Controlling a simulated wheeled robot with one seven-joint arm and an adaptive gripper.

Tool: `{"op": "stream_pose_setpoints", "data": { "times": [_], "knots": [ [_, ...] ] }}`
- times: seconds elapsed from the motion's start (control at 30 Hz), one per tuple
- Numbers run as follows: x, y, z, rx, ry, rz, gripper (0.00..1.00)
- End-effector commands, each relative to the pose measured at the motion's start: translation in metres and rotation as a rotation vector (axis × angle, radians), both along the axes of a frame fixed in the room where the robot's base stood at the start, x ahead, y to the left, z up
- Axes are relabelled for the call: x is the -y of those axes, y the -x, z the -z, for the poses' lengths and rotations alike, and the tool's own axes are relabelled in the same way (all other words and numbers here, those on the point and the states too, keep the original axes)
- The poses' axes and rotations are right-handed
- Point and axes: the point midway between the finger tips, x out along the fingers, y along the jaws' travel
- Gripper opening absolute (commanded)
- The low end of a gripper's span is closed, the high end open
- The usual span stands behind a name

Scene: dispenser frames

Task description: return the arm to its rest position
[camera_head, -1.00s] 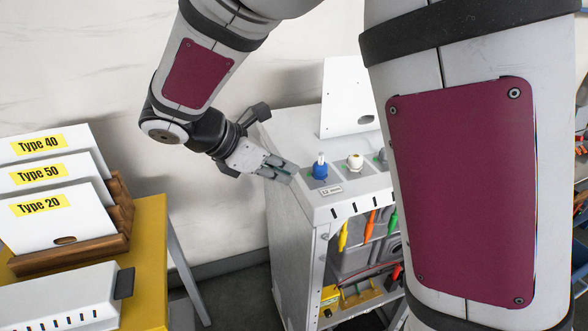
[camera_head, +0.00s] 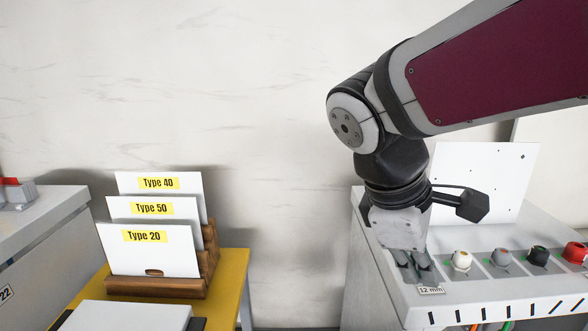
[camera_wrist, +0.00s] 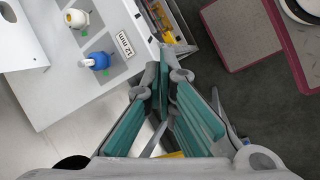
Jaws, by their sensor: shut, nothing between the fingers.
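My gripper (camera_head: 414,268) points downward in the head view, its fingers in front of the left part of the grey dispenser cabinet (camera_head: 384,293). In the wrist view my gripper (camera_wrist: 172,72) has its green-padded fingers drawn together with nothing between the tips. A blue knob (camera_wrist: 97,61) shows beside the fingers in the wrist view, apart from them. It is hidden behind my gripper in the head view. My arm reaches in from the upper right. I cannot tell the exact gap between the fingertips and the cabinet top.
A white knob (camera_head: 461,260), a black knob (camera_head: 538,255) and a red knob (camera_head: 575,252) stand along the cabinet top, with a white panel (camera_head: 485,178) behind. A yellow table (camera_head: 232,275) at left holds a wooden rack (camera_head: 158,286) of labelled boards. Floor separates table and cabinet.

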Motion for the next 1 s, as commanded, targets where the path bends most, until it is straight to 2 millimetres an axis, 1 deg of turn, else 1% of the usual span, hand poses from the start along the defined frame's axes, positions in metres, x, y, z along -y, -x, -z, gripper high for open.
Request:
{"op": "stream_pose_setpoints", "data": {
  "times": [0.03,0.2,0.33,0.5,0.67,1.0],
  "knots": [
    [0.007,0.012,-0.002,0.061,-0.065,0.089,0.00],
    [0.016,0.045,-0.001,0.261,-0.301,0.400,0.00],
    [0.017,0.062,-0.001,0.396,-0.471,0.613,0.00],
    [0.017,0.073,-0.001,0.507,-0.622,0.794,0.00],
    [0.017,0.076,-0.001,0.542,-0.675,0.854,0.00],
    [0.017,0.076,-0.002,0.542,-0.676,0.855,0.00]
  ]
}}
